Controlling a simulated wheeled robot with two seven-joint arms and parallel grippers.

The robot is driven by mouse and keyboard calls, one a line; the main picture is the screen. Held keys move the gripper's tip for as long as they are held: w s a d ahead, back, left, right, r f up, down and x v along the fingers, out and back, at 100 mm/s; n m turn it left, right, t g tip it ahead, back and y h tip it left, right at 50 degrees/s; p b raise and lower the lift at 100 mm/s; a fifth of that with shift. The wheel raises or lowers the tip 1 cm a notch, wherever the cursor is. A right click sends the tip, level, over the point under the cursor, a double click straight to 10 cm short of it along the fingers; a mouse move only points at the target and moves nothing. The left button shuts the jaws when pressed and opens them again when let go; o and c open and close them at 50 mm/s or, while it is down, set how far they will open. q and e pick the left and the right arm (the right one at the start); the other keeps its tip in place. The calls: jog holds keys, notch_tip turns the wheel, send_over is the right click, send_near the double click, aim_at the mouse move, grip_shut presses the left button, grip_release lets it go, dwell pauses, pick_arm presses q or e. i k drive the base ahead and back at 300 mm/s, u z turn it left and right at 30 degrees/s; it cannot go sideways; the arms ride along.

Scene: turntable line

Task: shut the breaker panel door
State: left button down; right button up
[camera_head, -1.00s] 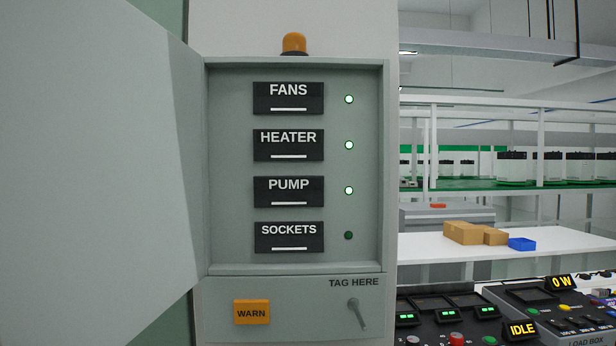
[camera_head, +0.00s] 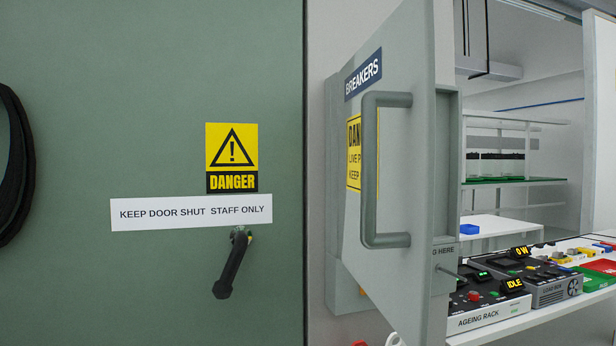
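The breaker panel door (camera_head: 410,150) stands open and swings out toward me, seen at a steep angle. Its outer face carries a blue BREAKERS label (camera_head: 363,74), a yellow danger label (camera_head: 354,152) and a large grey bar handle (camera_head: 371,170). The panel box (camera_head: 447,150) shows only as a narrow strip behind the door. The breaker switches are hidden by the door. Neither of my grippers is in view.
A green wall or cabinet door (camera_head: 80,150) with a DANGER sign (camera_head: 232,158) and a black lever handle (camera_head: 232,265) fills the left. A bench with an ageing rack (camera_head: 480,320) and load box (camera_head: 553,290) stands at the right, behind the panel.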

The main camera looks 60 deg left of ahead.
aim_at(387, 90)
jog(key=u, duration=1.5)
jog(key=i, duration=0.5)
